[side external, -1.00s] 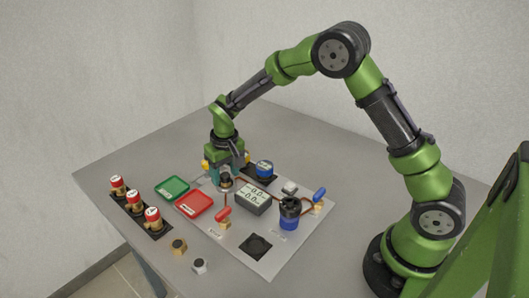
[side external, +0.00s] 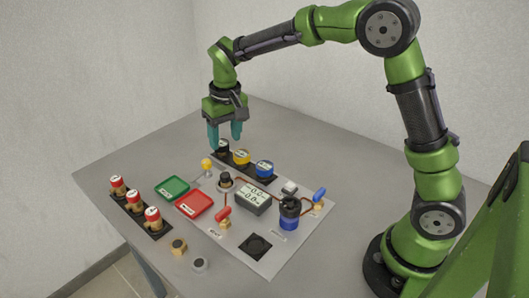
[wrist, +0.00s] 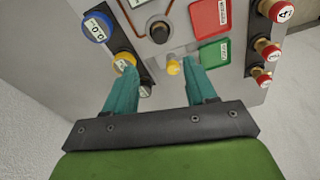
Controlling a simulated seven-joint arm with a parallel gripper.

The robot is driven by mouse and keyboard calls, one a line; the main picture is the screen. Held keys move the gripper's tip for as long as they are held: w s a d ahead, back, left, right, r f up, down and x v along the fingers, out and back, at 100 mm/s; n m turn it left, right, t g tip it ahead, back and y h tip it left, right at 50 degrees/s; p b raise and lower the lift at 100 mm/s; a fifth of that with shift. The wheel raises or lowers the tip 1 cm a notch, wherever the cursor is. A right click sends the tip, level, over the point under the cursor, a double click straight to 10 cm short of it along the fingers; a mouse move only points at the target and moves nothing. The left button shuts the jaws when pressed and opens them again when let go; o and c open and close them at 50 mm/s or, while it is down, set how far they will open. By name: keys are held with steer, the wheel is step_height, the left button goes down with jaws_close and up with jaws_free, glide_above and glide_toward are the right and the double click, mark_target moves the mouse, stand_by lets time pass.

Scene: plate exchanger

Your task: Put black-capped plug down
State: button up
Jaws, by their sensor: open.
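The black-capped plug (side external: 222,146) stands at the far end of the dark rack (side external: 273,179), beside the yellow-capped plug (side external: 241,157) and the blue-capped plug (side external: 264,168). My gripper (side external: 225,142) is open and empty, its teal fingers raised around and above the black-capped plug's end of the rack. In the wrist view the fingers (wrist: 161,72) are spread apart with nothing between them at the tips. There the yellow-capped plug (wrist: 124,62) shows by the left finger, and the black-capped plug is mostly hidden behind that finger.
A panel holds a green plate (side external: 172,188), a red plate (side external: 195,204), a gauge display (side external: 254,198), a red-handled valve (side external: 223,214), a blue-handled valve (side external: 320,194) and an empty black square (side external: 256,245). Red-capped plugs (side external: 134,196) stand in a left rack. The table behind is clear.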

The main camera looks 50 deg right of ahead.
steer(key=s+d+r+t+y, duration=0.1)
steer(key=s+r+t, duration=0.1)
steer(key=s+r, duration=0.7)
steer(key=s+m+t+y, duration=0.1)
steer(key=s+t, duration=0.2)
steer(key=s, duration=1.1)
steer(key=shift+s+d+f+m+t, duration=0.2)
steer(key=shift+s+f+m+t, duration=0.05)
steer(key=shift+f+m+t, duration=0.2)
